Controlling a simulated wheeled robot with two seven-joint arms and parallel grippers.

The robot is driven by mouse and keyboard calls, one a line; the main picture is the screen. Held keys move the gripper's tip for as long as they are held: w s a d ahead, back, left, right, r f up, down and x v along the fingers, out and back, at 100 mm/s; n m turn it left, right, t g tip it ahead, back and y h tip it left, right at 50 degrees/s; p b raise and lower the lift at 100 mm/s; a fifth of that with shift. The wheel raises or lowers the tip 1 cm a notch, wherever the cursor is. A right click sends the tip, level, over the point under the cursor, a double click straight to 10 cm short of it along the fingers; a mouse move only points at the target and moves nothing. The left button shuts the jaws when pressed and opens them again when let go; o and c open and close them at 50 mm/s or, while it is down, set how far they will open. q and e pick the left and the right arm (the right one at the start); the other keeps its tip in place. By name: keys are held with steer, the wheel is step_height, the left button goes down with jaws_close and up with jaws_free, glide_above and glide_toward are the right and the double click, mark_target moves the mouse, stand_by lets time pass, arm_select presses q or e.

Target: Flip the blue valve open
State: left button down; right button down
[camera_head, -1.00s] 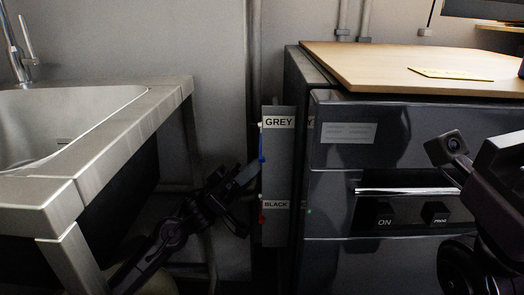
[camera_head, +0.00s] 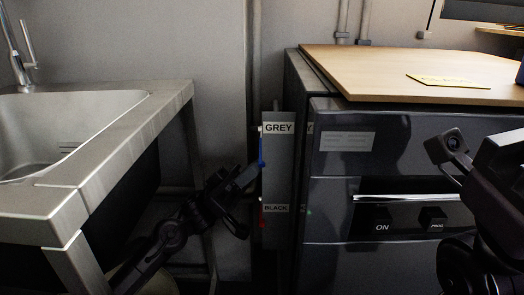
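The blue valve (camera_head: 261,150) is a small upright blue handle at the left edge of a grey panel (camera_head: 280,185), just under the "GREY" label. A red valve (camera_head: 262,217) sits lower, beside the "BLACK" label. My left gripper (camera_head: 250,176) reaches from the lower left, its tip close to the panel's left edge just below the blue handle. I cannot tell whether it touches the handle, nor whether its fingers are open. My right arm (camera_head: 485,190) is at the right edge, in front of the oven; its fingertips are not clearly visible.
The dark drying oven (camera_head: 340,185) with a wooden top (camera_head: 400,68) stands right of the panel. A metal sink counter (camera_head: 120,150) is on the left. A narrow gap lies between them, with pipes (camera_head: 185,190) behind my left arm.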

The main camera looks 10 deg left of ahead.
stand_by(0.3)
arm_select(q)
steer(key=shift+s+d+r+p, duration=0.1)
steer(key=shift+s+r+p, duration=0.2)
steer(key=shift+r+p, duration=0.45)
steer(key=shift+s+r+p, duration=0.3)
steer(key=shift+r+p, duration=0.25)
steer(key=shift+p, duration=0.25)
stand_by(1.2)
stand_by(0.4)
steer(key=shift+w+f+b, duration=0.4)
steer(key=shift+f+b, duration=0.15)
steer(key=shift+f, duration=0.3)
steer(key=shift+w+f+b, duration=0.4)
steer(key=shift+f+b, duration=0.15)
steer(key=shift+f, duration=0.25)
steer(key=f+b, duration=0.1)
steer(key=w+f+b, duration=0.1)
steer(key=f, duration=0.1)
steer(key=w+f+b, duration=0.1)
steer(key=shift+w+a+f+b, duration=0.1)
steer(key=shift+a+f+b, duration=0.15)
steer(key=shift+a+b, duration=0.15)
steer(key=shift+r, duration=0.15)
